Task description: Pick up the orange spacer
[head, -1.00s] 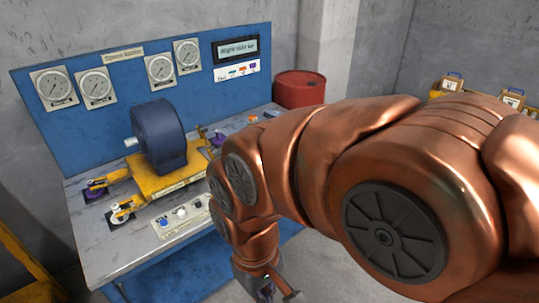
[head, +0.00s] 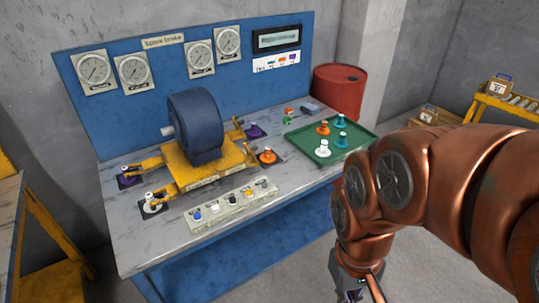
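An orange spacer (head: 323,128) stands upright in the green tray (head: 296,140) at the right of the bench. A second orange piece (head: 268,155) stands on the bench at the right front corner of the yellow motor base (head: 200,181). My gripper (head: 358,294) hangs low at the bottom edge, in front of the bench and well apart from both orange pieces. Its fingertips are cut off by the picture edge, so its opening and any held thing cannot be made out. A small dark purple patch shows at it.
Teal pieces (head: 341,141) and a white piece (head: 322,148) share the tray. The blue motor (head: 195,127) and a button box (head: 231,205) take up the bench's middle. A red barrel (head: 338,92) stands behind its right end. Open floor lies in front.

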